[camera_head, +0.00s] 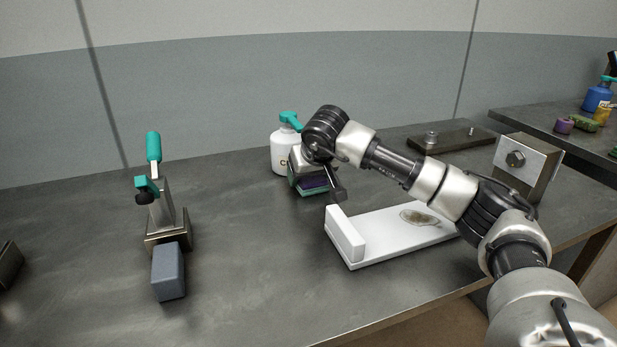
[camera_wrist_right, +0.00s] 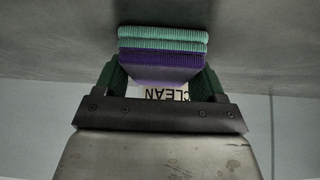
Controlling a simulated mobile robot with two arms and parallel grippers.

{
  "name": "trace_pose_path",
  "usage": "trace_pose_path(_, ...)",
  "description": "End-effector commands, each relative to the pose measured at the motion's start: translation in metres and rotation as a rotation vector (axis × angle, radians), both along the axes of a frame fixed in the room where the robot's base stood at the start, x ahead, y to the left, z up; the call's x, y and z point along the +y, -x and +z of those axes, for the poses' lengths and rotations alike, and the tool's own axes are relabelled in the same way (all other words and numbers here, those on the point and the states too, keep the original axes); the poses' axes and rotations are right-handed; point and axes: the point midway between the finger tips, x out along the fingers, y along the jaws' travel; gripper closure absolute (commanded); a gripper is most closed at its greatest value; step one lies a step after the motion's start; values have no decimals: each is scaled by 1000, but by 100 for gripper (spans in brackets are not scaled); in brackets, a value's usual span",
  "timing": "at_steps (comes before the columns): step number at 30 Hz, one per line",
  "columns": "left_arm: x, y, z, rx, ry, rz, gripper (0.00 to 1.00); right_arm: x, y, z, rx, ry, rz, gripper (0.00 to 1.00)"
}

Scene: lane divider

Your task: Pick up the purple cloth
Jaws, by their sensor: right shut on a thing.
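The purple cloth (camera_head: 314,183) is a folded, ribbed pad in front of the white bottle; it also shows between my fingers in the right wrist view (camera_wrist_right: 160,60). Teal cloth layers (camera_wrist_right: 163,38) lie against it, and teal shows under it in the head view. My right gripper (camera_head: 309,181) is shut on the purple cloth, with one finger on each side in the right wrist view (camera_wrist_right: 161,80). I cannot tell whether the cloth is clear of the teal layers. Its back part is hidden by the gripper. My left gripper is out of view.
The white bottle (camera_head: 283,155) with a teal top stands close behind the gripper. A white tray (camera_head: 345,236) with a brownish stain lies under my right forearm. A teal-handled clamp (camera_head: 160,210) and grey block (camera_head: 168,272) stand left. The table between is clear.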

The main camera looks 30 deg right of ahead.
Motion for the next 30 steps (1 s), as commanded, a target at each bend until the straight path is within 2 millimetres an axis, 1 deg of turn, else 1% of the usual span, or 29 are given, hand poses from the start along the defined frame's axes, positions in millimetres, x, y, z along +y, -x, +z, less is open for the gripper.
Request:
trace_pose_path(5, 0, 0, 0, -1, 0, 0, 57, 1, 5, 6, -1, 0, 0, 57)
trace_pose_path(9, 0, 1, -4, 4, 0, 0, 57, 4, 17, 19, -2, 0, 0, 57)
trace_pose_path(11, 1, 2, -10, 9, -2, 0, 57, 6, 26, 23, -3, 2, 2, 57)
trace_pose_path(14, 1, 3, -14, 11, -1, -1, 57, 10, 45, 33, -2, 3, 1, 57)
trace_pose_path(18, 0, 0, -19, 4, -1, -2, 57, 18, 77, 50, -3, 2, 2, 57)
trace_pose_path(21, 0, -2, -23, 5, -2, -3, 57, 23, 97, 60, -3, 1, 1, 57)
trace_pose_path(25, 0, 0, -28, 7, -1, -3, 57, 28, 116, 70, -2, 2, 0, 57)
trace_pose_path(30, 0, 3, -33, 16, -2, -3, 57, 32, 131, 78, 0, 0, 0, 57)
